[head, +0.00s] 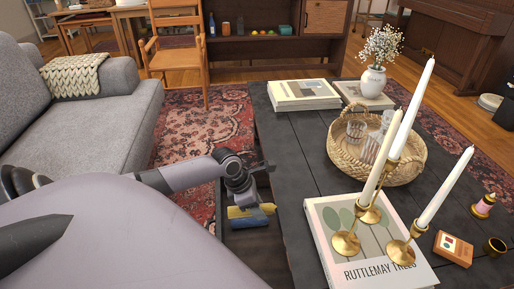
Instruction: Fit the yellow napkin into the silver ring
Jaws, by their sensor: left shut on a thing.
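My left gripper (249,203) reaches over a dark open drawer or shelf at the table's left side. It is shut on the yellow napkin (265,209), of which a narrow strip shows beside the fingers. A blue rolled cloth (250,221) lies just in front of the yellow one, close to it or touching. The gripper hides part of both. I cannot make out a silver ring. My right gripper is not in view.
A grey sofa (90,110) stands left. The table's left middle is clear.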

